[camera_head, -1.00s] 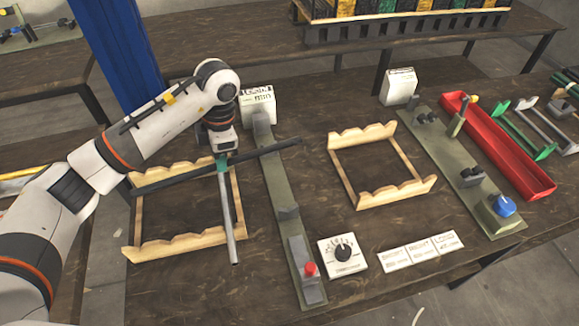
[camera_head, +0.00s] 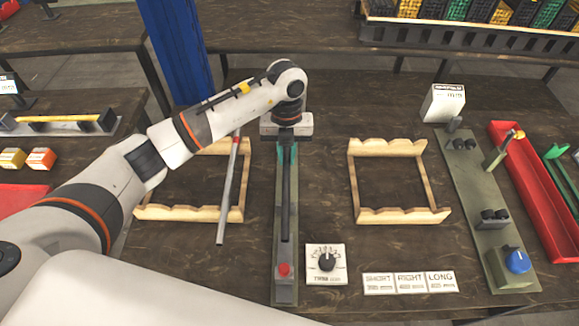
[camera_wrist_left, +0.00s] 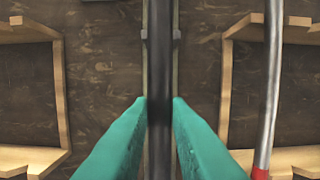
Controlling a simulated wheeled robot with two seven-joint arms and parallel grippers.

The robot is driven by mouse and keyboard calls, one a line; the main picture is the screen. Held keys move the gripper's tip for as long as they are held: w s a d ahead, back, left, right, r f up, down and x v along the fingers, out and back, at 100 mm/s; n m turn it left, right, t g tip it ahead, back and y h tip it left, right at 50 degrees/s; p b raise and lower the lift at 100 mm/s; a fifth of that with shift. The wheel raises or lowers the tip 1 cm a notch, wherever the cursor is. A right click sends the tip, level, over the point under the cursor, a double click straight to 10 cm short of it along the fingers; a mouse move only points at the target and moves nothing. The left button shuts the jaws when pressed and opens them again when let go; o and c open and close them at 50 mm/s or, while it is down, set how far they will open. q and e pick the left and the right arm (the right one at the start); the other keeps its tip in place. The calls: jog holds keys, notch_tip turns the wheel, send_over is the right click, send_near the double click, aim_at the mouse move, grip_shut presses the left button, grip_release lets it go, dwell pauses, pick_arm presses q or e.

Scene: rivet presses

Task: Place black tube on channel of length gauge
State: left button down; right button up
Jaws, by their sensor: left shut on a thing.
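The black tube (camera_head: 286,200) is in my left gripper (camera_head: 287,152), whose green fingers are shut on it. The tube points lengthwise along the length gauge (camera_head: 285,292), a long olive channel with a red button at its near end. In the head view the tube lies over the channel. In the left wrist view the tube (camera_wrist_left: 160,60) runs down the middle between the green fingers (camera_wrist_left: 159,105), in line with the gauge strip behind it. I cannot tell whether the tube touches the channel or hangs just above it. My right gripper is not in view.
A wooden rack (camera_head: 190,213) with a grey tube (camera_head: 228,190) across it stands left of the gauge. An empty wooden rack (camera_head: 400,216) is at right. A dial box (camera_head: 326,264), label cards (camera_head: 409,282), an olive press fixture (camera_head: 470,185) and a red tray (camera_head: 530,185) stand nearby.

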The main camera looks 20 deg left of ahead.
aim_at(286, 151)
pick_arm(q)
notch_tip(286, 151, down, 6)
jog(key=shift+f+p, duration=0.1)
jog(key=shift+p, duration=0.3)
jog(key=shift+f, duration=0.2)
jog(key=shift+f, duration=0.1)
jog(key=c, duration=1.3)
grip_release()
jog(key=shift+c, duration=0.2)
jog(key=r, duration=0.4)
jog(key=w+r+b, duration=0.1)
jog(key=r, duration=0.3)
jog(key=r+b, duration=0.1)
jog(key=r, duration=0.3)
jog(key=shift+w+a, duration=0.3)
jog(key=shift+w, duration=0.05)
